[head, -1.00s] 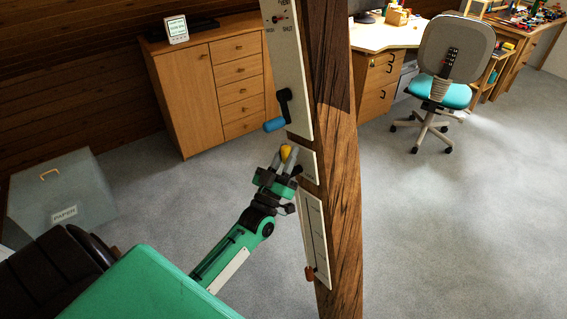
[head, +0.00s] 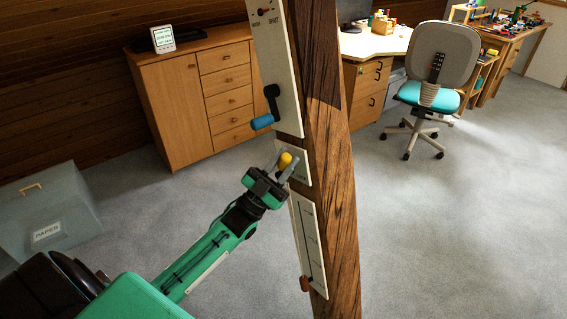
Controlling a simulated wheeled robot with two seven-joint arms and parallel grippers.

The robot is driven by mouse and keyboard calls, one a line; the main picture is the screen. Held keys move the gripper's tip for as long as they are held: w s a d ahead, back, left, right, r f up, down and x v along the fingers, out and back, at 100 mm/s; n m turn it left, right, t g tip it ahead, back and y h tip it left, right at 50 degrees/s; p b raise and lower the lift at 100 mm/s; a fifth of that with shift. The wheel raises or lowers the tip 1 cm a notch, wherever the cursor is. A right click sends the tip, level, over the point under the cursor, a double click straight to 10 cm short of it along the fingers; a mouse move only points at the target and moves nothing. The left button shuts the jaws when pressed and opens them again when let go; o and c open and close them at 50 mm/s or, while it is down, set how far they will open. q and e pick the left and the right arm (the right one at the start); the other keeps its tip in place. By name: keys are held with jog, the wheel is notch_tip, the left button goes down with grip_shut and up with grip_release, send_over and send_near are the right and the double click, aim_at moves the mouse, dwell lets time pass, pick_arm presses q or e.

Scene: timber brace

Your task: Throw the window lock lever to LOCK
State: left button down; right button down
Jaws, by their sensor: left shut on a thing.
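A lever with a yellow knob (head: 285,160) sits on the small white middle plate (head: 302,165) on the timber post. I take it as the window lock lever. My left gripper (head: 284,165) is shut on the yellow knob, with a grey finger on either side of it. The gripper reaches up to it from the lower left. The lever's arm and pivot are hidden behind the fingers, and the plate's lettering is mostly covered and too small to read. My right gripper is not in view.
On the timber post (head: 332,200), a crank with a blue handle (head: 262,122) sits just above, and a slider plate with a brown-orange knob (head: 305,284) below. A cabinet (head: 180,105) and paper bin (head: 45,215) stand left, a chair (head: 437,75) right. Open carpet lies between.

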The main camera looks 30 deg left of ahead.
pick_arm(q)
jog(key=shift+f, duration=0.1)
jog(key=c, duration=1.2)
grip_release()
jog(key=shift+s, duration=0.1)
jog(key=shift+s+a+f, duration=0.1)
jog(key=shift+s+f, duration=0.05)
jog(key=shift+f, duration=0.1)
jog(key=shift+b+v, duration=1.5)
jog(key=shift+v, duration=5.05)
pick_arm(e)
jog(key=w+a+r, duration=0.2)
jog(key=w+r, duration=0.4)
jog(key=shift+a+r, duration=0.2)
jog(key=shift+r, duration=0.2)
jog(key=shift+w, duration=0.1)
